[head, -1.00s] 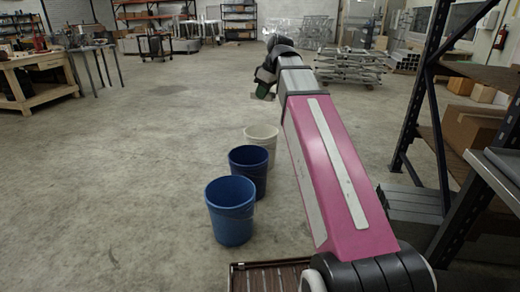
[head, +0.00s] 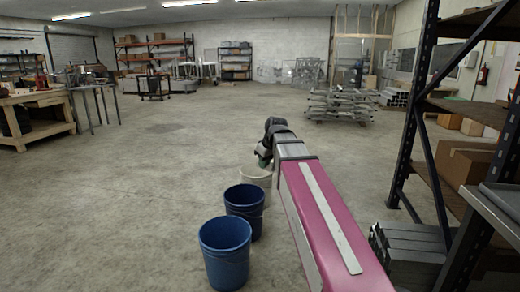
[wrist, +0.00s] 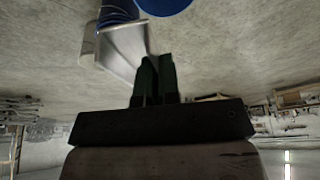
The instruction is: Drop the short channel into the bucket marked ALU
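A grey metal piece, which looks like the short channel (wrist: 124,45), juts up and left from the fingers of my gripper (wrist: 157,62) in the wrist view. The dark green fingers are close together on its near end. In the head view my gripper (head: 264,162) is just above the white bucket (head: 257,179), overlapping its far rim; the channel cannot be made out there. A dark blue bucket (head: 244,206) and a blue bucket (head: 225,255) stand nearer in a row. No marking is readable on any bucket.
A shelf rack (head: 405,130) with cardboard boxes (head: 466,165) stands close on the right. Metal profiles (head: 408,250) are stacked at its foot. A wooden workbench (head: 35,118) is at the far left. The floor left of the buckets is clear.

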